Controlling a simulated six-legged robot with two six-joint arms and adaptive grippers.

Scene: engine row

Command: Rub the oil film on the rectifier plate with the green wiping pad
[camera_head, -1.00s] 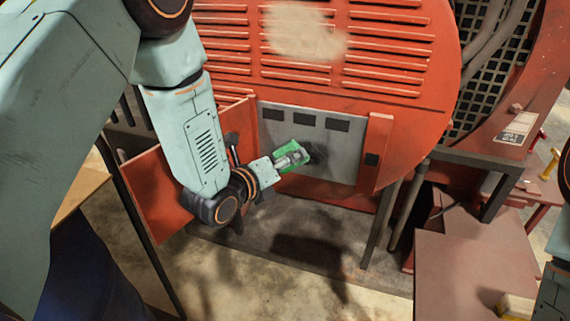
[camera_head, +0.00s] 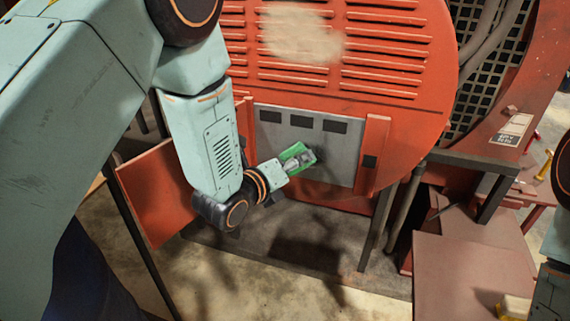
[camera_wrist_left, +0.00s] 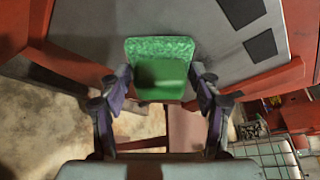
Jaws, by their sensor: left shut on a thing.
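The green wiping pad (camera_head: 297,156) is in my left gripper (camera_head: 296,160), in front of the grey rectifier plate (camera_head: 345,147) on the red housing. In the left wrist view the pad (camera_wrist_left: 160,70) sits between the two fingers of the left gripper (camera_wrist_left: 162,85), which are shut on it. The pad lies over the plate's lower middle part; I cannot tell whether it touches. A dark patch of oil film (camera_head: 318,159) shows just right of the pad, partly hidden by it. My right gripper is not in view.
An open red door (camera_head: 152,196) hangs left of the plate. A red upright strip (camera_head: 373,155) borders the plate on the right. A brown table (camera_head: 470,275) stands at lower right, with a yellow object (camera_head: 515,308) near its front.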

